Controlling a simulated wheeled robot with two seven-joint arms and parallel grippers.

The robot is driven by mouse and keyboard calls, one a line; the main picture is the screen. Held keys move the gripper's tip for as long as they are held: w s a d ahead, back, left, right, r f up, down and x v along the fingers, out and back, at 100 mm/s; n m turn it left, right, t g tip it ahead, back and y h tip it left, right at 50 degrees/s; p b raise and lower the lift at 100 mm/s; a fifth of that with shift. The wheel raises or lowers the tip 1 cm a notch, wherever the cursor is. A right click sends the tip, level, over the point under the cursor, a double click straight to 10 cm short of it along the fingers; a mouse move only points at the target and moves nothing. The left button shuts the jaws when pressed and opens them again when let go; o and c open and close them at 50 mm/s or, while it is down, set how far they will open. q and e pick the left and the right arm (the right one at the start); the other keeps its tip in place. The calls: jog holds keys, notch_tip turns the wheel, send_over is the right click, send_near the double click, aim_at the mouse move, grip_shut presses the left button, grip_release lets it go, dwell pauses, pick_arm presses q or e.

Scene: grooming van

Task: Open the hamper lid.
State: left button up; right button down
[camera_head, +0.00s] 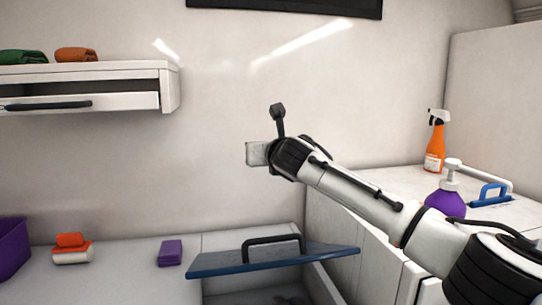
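The hamper lid (222,265) is a blue panel with a black bar handle (272,241), low in the middle of the view. It appears raised at a slant, with a dark gap below it. The hamper (330,285) shows only in part at the bottom edge, with pale walls. My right arm comes in from the right, and its gripper (262,152) is in the air above the lid, apart from the handle. Its fingers are seen too poorly to tell whether they are open. My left gripper is out of view.
A purple block (171,253), an orange-and-white item (72,249) and a purple bin (12,248) stand at left. An orange spray bottle (435,145), a purple pump bottle (446,203) and a blue-handled brush (490,195) are on the right counter. A shelf with drawer (130,101) hangs upper left.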

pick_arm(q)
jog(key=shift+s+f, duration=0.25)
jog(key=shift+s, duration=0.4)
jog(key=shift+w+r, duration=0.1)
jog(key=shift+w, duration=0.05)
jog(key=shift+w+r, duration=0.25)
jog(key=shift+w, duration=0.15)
